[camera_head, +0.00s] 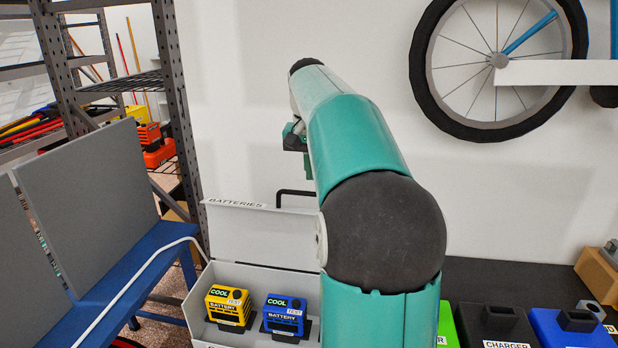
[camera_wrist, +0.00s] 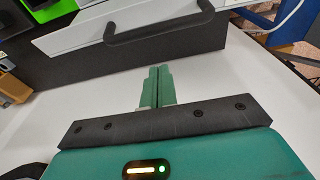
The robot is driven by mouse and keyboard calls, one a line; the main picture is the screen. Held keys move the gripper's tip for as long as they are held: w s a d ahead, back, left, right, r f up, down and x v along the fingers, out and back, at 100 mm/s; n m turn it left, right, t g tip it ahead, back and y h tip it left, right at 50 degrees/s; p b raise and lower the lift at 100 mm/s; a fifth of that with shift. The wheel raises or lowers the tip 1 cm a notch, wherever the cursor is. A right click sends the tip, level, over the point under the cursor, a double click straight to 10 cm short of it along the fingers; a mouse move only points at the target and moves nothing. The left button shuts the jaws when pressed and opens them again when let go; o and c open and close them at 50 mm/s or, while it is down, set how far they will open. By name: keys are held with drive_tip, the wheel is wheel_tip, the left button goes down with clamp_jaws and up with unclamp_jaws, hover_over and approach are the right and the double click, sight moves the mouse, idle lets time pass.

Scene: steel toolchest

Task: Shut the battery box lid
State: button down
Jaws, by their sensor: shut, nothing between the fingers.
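The battery box (camera_head: 195,305) is pale grey and open. Its lid (camera_head: 262,235) stands up at the back, with "BATTERIES" along its top edge and a black bar handle (camera_head: 297,192). A yellow battery (camera_head: 228,306) and a blue battery (camera_head: 285,315) stand inside. My gripper (camera_head: 308,172) is above and behind the lid, partly hidden by my arm. In the wrist view my gripper (camera_wrist: 158,72) is shut and empty, its tips pointing toward the lid (camera_wrist: 225,28) and its black handle (camera_wrist: 160,28), with a visible gap. My arm hides the box's right side.
A blue cart (camera_head: 140,265) with grey panels and a white cable is at the left, before a metal shelf (camera_head: 178,90). A bicycle wheel (camera_head: 430,60) hangs on the wall behind.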

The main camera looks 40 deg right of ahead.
drive_tip(key=shift+s+a+f, duration=0.25)
drive_tip(key=shift+s+a, duration=0.15)
drive_tip(key=shift+a, duration=0.15)
drive_tip(key=shift+s+a+f, duration=0.25)
drive_tip(key=shift+s+a, duration=0.15)
drive_tip(key=shift+a, duration=0.1)
drive_tip(key=shift+a, duration=0.1)
